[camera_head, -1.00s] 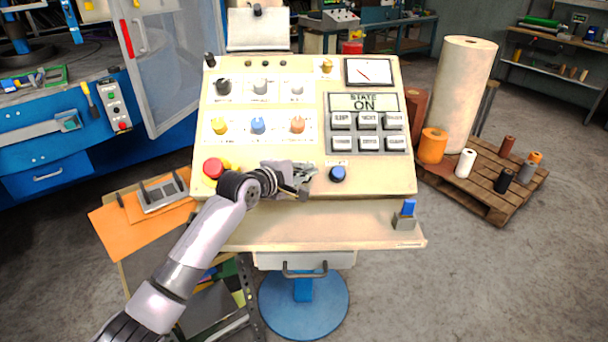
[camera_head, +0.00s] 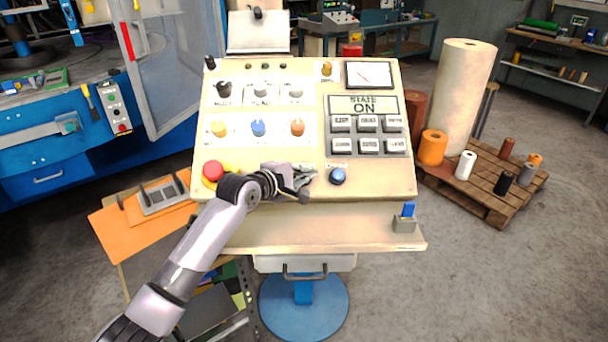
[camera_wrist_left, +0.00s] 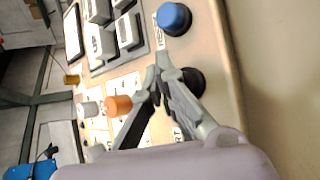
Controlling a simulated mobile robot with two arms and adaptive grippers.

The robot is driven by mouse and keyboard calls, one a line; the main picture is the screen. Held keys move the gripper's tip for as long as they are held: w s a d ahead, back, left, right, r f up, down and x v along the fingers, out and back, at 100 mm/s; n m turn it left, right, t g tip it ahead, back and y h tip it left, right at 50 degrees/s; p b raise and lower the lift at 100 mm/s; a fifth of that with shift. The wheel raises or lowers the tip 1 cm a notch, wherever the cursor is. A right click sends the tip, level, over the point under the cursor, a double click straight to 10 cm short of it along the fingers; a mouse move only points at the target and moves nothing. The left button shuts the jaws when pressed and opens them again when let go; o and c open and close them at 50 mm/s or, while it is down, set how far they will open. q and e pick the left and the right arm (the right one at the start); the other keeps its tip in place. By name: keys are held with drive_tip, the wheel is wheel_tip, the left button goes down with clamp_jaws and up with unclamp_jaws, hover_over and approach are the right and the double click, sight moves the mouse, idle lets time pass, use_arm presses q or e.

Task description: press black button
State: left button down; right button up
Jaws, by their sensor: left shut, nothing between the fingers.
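The sloped beige control panel (camera_head: 365,180) stands in front of me. A black round button (camera_wrist_left: 193,80) shows in the left wrist view, partly covered by a finger of my left gripper (camera_wrist_left: 160,78). In the head view my left gripper (camera_head: 303,184) is low over the panel's front part and hides that button. The gripper is shut with nothing in it. Its tips are beside the black button; I cannot tell whether they touch the panel. A blue button (camera_head: 337,176) is to the right of the gripper and also shows in the left wrist view (camera_wrist_left: 173,18). My right gripper is not in view.
A red button (camera_head: 213,170) is left of the gripper. Behind it are yellow (camera_head: 219,128), blue (camera_head: 258,127) and orange (camera_head: 297,127) knobs. A beige ledge (camera_head: 320,232) runs along the front.

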use_arm(q)
drive_tip(key=shift+w+f, duration=0.15)
drive_tip(key=shift+f, duration=0.05)
drive_tip(key=shift+w+f, duration=0.1)
drive_tip(key=shift+f, duration=0.05)
idle(0.3)
drive_tip(key=shift+w+f+b, duration=0.3)
drive_tip(key=shift+f, duration=0.15)
idle(0.7)
idle(0.4)
drive_tip(key=shift+s+r+p, duration=0.55)
drive_tip(key=shift+r+p, duration=0.2)
drive_tip(key=shift+p, duration=0.8)
